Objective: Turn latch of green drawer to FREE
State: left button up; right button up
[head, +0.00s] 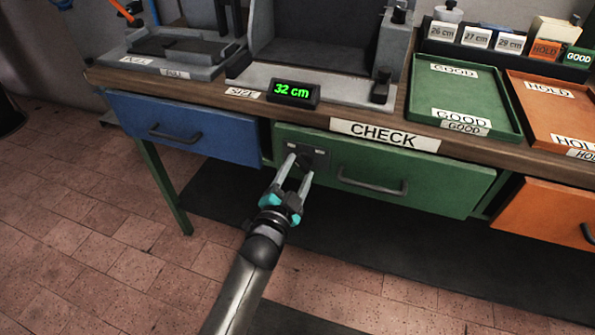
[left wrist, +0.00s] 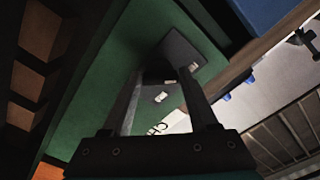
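The green drawer (head: 440,182) is closed under the bench top, with a dark bar handle (head: 372,187) on its front. Its latch is a dark plate (head: 321,158) at the drawer's upper left, with small light labels too small to read. My left gripper (head: 300,166) points at this plate, its fingers apart on both sides of a dark latch knob. In the left wrist view, the fingertips (left wrist: 160,78) straddle the dark knob in front of the plate (left wrist: 186,52). Whether they touch it, and which way the latch is turned, I cannot tell. My right gripper is not in view.
A blue drawer (head: 215,138) is to the left and an orange drawer (head: 540,212) to the right. The bench top bears a "32 cm" display (head: 292,91), a green tray (head: 462,95) and an orange tray (head: 550,112). The floor in front looks clear.

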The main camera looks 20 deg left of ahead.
pick_arm(q)
jog(key=o, duration=0.4)
jog(key=shift+s, duration=0.6)
jog(key=s+p, duration=0.3)
jog(key=s, duration=1.1)
jog(key=shift+a+p, duration=0.25)
jog(key=shift+p, duration=0.15)
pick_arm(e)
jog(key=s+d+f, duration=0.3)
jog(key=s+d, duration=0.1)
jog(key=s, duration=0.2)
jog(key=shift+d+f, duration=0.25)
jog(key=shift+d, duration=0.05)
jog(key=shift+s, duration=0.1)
